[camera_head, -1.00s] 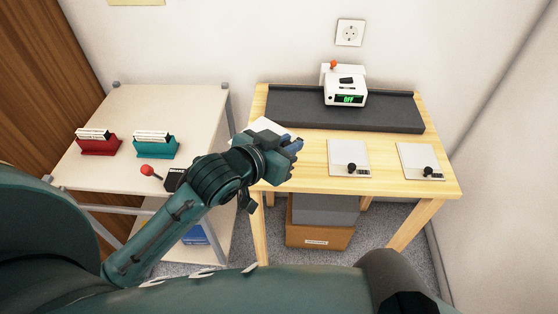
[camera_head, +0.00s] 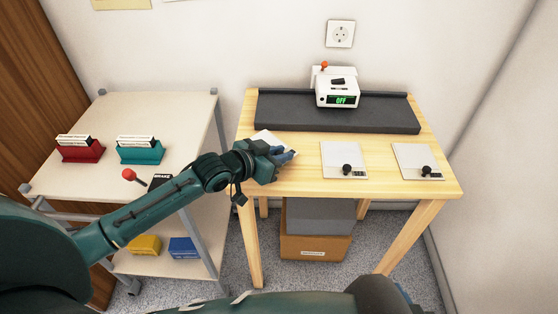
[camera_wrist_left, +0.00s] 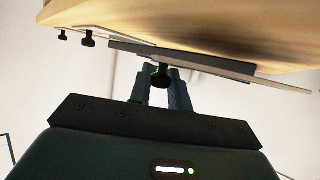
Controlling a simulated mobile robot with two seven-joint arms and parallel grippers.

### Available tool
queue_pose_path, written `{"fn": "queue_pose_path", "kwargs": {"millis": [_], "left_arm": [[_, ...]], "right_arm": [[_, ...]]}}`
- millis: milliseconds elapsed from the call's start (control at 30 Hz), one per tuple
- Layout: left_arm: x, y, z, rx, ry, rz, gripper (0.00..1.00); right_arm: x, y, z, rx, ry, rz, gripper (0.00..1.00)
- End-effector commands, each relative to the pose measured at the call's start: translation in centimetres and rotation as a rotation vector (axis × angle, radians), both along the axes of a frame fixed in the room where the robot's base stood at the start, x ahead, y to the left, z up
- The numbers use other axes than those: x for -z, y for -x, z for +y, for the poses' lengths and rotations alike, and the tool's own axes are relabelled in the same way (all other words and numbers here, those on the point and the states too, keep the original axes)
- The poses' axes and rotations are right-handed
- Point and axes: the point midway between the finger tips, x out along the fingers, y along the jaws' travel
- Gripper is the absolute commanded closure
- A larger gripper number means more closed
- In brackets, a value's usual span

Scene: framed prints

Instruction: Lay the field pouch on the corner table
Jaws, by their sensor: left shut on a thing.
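The corner table (camera_head: 300,180) is the light wooden table on the right. My left gripper (camera_head: 287,156) is above its left part. A flat white piece (camera_head: 268,138), which I take to be the field pouch, shows partly behind the gripper; the gripper and wrist hide the rest. My right gripper is not in view.
Two white plates with black knobs (camera_head: 343,155) (camera_head: 415,157) lie on the table's middle and right. A dark mat (camera_head: 290,112) carries a white device (camera_head: 337,92) reading OFF. A cart (camera_head: 85,185) with red and teal holders stands left.

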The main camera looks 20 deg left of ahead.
Motion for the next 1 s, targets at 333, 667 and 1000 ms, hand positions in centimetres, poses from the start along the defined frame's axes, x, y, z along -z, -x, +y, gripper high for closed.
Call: {"fn": "queue_pose_path", "kwargs": {"millis": [333, 667, 1000], "left_arm": [[2.1, 0.0, 0.0, 0.001, 0.0, 0.0, 1.0], [2.2, 0.0, 0.0, 0.001, 0.0, 0.001, 0.64], [1.9, 0.0, 0.0, 0.001, 0.0, 0.0, 0.6]], "right_arm": [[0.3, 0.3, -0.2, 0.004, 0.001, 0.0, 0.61], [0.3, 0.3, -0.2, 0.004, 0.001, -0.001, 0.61], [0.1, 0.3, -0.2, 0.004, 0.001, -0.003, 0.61]]}}
